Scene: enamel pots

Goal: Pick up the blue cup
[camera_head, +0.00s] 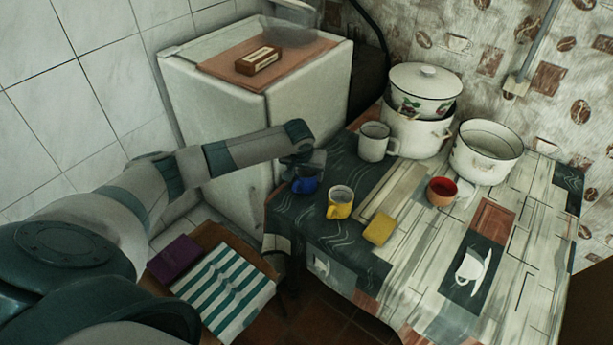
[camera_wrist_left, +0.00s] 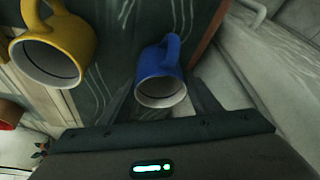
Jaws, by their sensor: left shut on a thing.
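The blue cup (camera_head: 305,184) is at the left edge of the table, directly below my left gripper (camera_head: 302,168), which partly hides its top. In the left wrist view the blue cup (camera_wrist_left: 163,74) lies between the two dark fingers of my left gripper (camera_wrist_left: 163,98), with its handle toward the top of the picture. My left gripper is shut on the blue cup. I cannot tell whether the cup touches the table. My right gripper is not in view.
A yellow cup (camera_head: 340,202) stands close to the right of the blue cup. A yellow sponge (camera_head: 379,228), a grey mug (camera_head: 375,142), a red cup (camera_head: 441,191) and white pots (camera_head: 485,152) stand farther right. A fridge (camera_head: 219,140) is just behind. The table's front right is clear.

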